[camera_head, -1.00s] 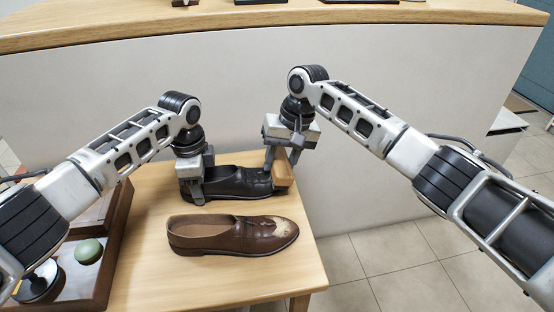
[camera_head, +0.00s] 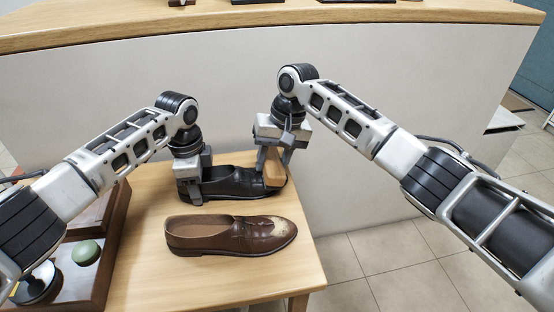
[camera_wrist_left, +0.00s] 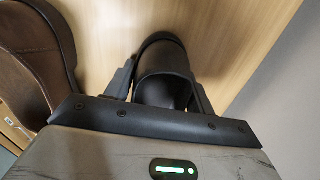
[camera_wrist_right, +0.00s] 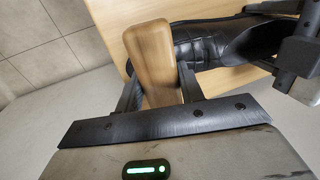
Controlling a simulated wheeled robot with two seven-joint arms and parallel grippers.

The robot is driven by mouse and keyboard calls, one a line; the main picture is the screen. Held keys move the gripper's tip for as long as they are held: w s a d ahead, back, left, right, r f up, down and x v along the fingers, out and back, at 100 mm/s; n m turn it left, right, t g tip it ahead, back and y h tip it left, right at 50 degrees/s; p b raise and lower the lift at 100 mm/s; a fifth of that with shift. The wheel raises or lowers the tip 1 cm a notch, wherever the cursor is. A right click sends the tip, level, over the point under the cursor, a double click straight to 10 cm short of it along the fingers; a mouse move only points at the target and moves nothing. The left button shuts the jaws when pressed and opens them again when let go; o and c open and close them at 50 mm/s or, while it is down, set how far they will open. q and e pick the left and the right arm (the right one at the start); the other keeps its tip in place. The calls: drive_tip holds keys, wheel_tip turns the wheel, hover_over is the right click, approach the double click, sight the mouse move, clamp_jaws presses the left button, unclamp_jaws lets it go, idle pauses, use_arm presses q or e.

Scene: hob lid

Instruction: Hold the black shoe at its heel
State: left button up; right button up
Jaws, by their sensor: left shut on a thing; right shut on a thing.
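The black shoe (camera_head: 232,183) lies on the wooden table with its toe to the right, behind the brown shoe. My left gripper (camera_head: 190,196) is shut on its heel end. In the left wrist view the fingers (camera_wrist_left: 165,92) stand on either side of the black shoe's heel (camera_wrist_left: 163,62). My right gripper (camera_head: 274,180) is shut on a wooden block, perhaps a brush (camera_head: 272,170), over the black shoe's toe. In the right wrist view the wooden block (camera_wrist_right: 155,62) sits between the fingers and against the toe (camera_wrist_right: 200,45). Its underside is hidden.
A brown shoe (camera_head: 232,236) with a pale, dusty toe lies in front on the table (camera_head: 160,285). A dark wooden box (camera_head: 108,235) with a green round thing (camera_head: 87,252) stands at left. A pale partition rises behind the table.

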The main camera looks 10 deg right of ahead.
drive_tip(key=shift+d+f, duration=0.3)
drive_tip(key=shift+d, duration=0.45)
drive_tip(key=shift+a+r, duration=0.25)
drive_tip(key=shift+a, duration=0.6)
drive_tip(key=shift+d, duration=0.9)
drive_tip(key=shift+a+r, duration=0.1)
drive_tip(key=shift+a, duration=0.85)
drive_tip(key=shift+v, duration=3.6)
